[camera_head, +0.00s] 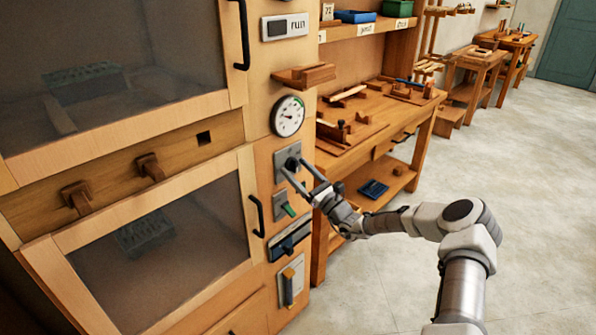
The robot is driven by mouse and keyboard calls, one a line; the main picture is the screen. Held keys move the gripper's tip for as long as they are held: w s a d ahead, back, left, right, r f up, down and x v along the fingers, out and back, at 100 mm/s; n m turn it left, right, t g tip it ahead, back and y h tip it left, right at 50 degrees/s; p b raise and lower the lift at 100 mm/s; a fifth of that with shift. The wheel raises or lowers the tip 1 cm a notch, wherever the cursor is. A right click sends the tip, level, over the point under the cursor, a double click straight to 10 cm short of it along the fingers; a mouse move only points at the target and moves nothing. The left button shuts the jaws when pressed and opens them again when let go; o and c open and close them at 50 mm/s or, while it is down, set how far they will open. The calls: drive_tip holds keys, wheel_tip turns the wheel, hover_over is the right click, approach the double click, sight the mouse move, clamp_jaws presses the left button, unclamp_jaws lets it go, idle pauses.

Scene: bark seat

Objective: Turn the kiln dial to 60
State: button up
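The kiln (262,130) is a tall wooden cabinet with glazed doors on the left. On its right-hand panel, a dark round knob, which looks like the kiln dial (292,163), sits on a square grey plate below a round white gauge (288,116). The gauge has a dark needle; its figures are too small to read. Whether the fingers touch the knob cannot be told. The dial's marks are not legible.
Below the dial are a green-tipped switch (287,209), a dark slotted panel (289,240) and a yellow-topped lever (288,286). A black door handle (257,215) stands close left. A small wooden shelf (304,76) juts out above. A workbench (385,120) stands behind my gripper; floor at right is clear.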

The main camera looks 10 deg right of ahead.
drive_tip(key=p+v, duration=0.1)
drive_tip(key=v, duration=1.6)
drive_tip(key=shift+s, duration=0.2)
drive_tip(key=shift+f, duration=0.1)
drive_tip(key=s+a+r+n+g+p, duration=0.2)
drive_tip(key=s+a+r+n+g, duration=0.45)
drive_tip(key=a+n+g, duration=0.2)
drive_tip(key=s+a+r+n+g+p, duration=0.1)
drive_tip(key=s+a+r+n+g, duration=0.4)
drive_tip(key=s+a+n+g, duration=0.4)
drive_tip(key=s+d+r+n+t+h+p, duration=0.2)
drive_tip(key=s+d+r+n+h, duration=0.2)
drive_tip(key=s+r, duration=0.5)
drive_tip(key=s+d+r+n+t+h+p, duration=0.2)
drive_tip(key=s+d+r+n+t+h, duration=0.1)
drive_tip(key=s+r+n+h, duration=0.4)
wheel_tip(320, 180, up, 4)
drive_tip(key=shift+s+d+r+h+p, duration=0.15)
drive_tip(key=shift+s+d+h+p, duration=0.15)
drive_tip(key=shift+s+d+h, duration=0.6)
